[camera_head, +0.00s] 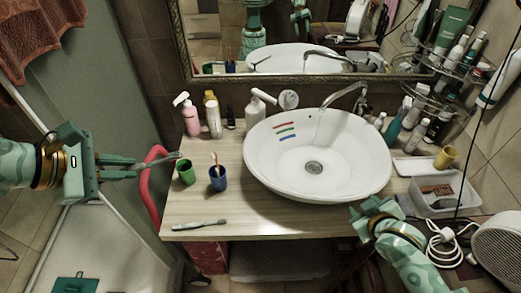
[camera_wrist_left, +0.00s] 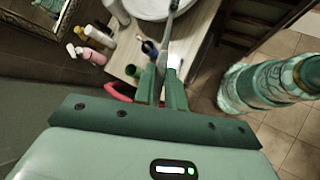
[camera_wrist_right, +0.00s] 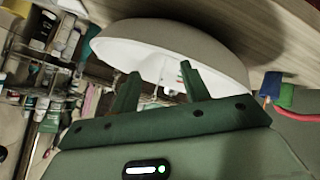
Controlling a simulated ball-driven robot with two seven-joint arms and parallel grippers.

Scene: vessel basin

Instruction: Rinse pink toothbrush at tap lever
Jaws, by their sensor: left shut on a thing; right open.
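My left gripper (camera_head: 140,168) is shut on a slim, brush-like thing (camera_wrist_left: 166,42) at the left edge of the counter, left of the cups. It looks like a toothbrush, pointing right in the head view; its colour does not show clearly as pink. Another toothbrush (camera_head: 200,224), greyish green, lies at the counter's front left. The metal tap (camera_head: 346,97) arches over the back of the white basin (camera_head: 376,165); I cannot tell its lever apart or whether water runs. My right gripper (camera_head: 372,211) is open and empty in front of the basin's right side.
A green cup (camera_head: 185,174) and a blue cup (camera_head: 218,180) holding a brush stand on the counter (camera_head: 255,219). A pink pump bottle (camera_head: 191,118) and other bottles stand behind them. Right of the basin are a clear tray (camera_head: 443,207), a yellow cup (camera_head: 446,157) and a bottle rack (camera_head: 458,65).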

